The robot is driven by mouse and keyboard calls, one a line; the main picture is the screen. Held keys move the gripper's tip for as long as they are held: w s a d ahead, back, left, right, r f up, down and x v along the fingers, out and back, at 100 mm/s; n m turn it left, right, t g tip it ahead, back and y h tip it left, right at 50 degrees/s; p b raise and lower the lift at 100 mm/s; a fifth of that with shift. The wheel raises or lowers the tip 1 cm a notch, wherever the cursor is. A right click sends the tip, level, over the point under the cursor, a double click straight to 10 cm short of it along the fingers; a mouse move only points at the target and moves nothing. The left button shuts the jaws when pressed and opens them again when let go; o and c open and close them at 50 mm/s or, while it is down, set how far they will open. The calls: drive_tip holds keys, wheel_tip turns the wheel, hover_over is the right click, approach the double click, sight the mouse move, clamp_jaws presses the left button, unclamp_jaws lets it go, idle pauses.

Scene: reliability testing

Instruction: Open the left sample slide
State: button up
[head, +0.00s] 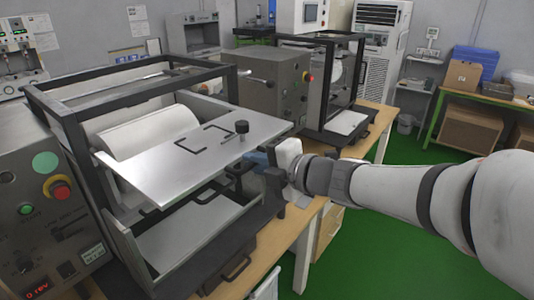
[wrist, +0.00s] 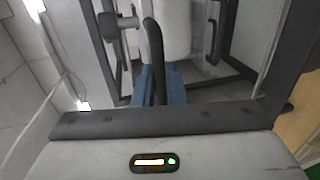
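The left machine has a black open frame (head: 70,112) around a white drum (head: 150,130). A flat silver slide plate (head: 160,165) with black bracket marks and a black knob (head: 242,130) juts out from it toward the right. My gripper (head: 258,160) is at the plate's right end, with blue fingertips partly hidden by the plate and wrist. In the wrist view, the blue fingers (wrist: 160,90) lie close against both sides of a curved black handle (wrist: 153,42), which passes between them.
Below the plate is a lower tray (head: 180,240) with its own black handle (head: 235,267), beside the wooden bench edge (head: 285,235). A second similar machine (head: 340,85) stands behind on the right. Green floor (head: 370,250) is free at right.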

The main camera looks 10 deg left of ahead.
drive_tip(key=shift+o, duration=1.4)
drive_tip(key=shift+w, duration=0.25)
drive_tip(key=shift+o, duration=0.3)
drive_tip(key=shift+s+a, duration=0.1)
drive_tip(key=v, duration=0.8)
drive_tip(key=w+d+f+m+t+h, duration=0.1)
drive_tip(key=w+d+m+t+h, duration=0.35)
drive_tip(key=d+m, duration=0.3)
drive_tip(key=w+d+f+m+t+h, duration=0.1)
drive_tip(key=w+d+m+t+h, duration=0.2)
drive_tip(key=d+m+h, duration=0.4)
drive_tip(key=s+d+f+m+g+h, duration=0.4)
drive_tip(key=s+d+f+m+g, duration=0.15)
drive_tip(key=d+f+m, duration=0.35)
drive_tip(key=s+a+f+m+g+y, duration=0.1)
drive_tip(key=s+f+m+g, duration=0.3)
drive_tip(key=s, duration=0.9)
drive_tip(key=a+m+g, duration=0.1)
drive_tip(key=m+g, duration=0.1)
drive_tip(key=m, duration=0.1)
drive_tip(key=shift+a+f+y, duration=0.15)
drive_tip(key=shift+a+y, duration=0.2)
drive_tip(key=shift+a, duration=0.05)
